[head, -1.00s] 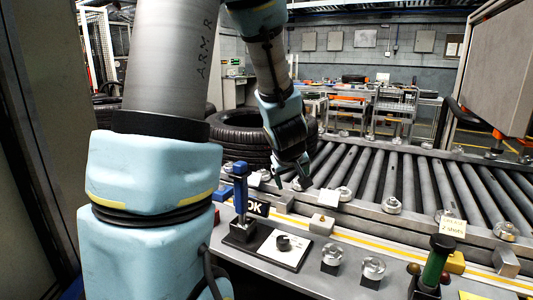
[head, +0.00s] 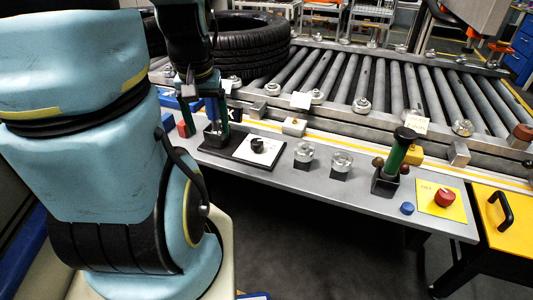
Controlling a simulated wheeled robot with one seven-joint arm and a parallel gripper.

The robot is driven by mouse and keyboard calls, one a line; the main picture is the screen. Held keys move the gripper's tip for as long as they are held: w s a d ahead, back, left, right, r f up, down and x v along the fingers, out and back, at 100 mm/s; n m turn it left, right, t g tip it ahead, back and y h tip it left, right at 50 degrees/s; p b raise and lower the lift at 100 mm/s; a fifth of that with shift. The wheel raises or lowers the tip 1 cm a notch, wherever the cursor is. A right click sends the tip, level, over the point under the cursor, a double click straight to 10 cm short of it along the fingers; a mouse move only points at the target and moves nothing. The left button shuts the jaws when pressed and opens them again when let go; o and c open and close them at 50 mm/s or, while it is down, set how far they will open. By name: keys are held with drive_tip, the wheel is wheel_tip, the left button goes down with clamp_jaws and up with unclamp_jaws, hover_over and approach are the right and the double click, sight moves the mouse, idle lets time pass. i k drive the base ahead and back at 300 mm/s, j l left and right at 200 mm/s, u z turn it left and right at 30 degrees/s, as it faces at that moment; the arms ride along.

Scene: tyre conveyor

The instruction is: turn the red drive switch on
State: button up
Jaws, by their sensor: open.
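My gripper (head: 204,128) is open and points down at the left end of the control panel. A small red block (head: 183,130) shows just left of the gripper, partly covered. A round red knob (head: 445,197) sits on a yellow plate at the panel's right end, well away from the gripper. No readable label tells which red part is the drive switch.
The grey panel (head: 330,190) also bears a black knob (head: 257,146) on a white plate, two clear round knobs (head: 304,152), a green-handled lever (head: 399,150) and a blue button (head: 407,208). Behind it run conveyor rollers (head: 390,85), with tyres (head: 250,45) at the left.

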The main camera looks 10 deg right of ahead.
sight(444, 197)
drive_tip(key=k+l+z, duration=0.1)
drive_tip(key=k+l, duration=0.9)
drive_tip(key=i+l, duration=0.1)
drive_tip(key=i, duration=0.4)
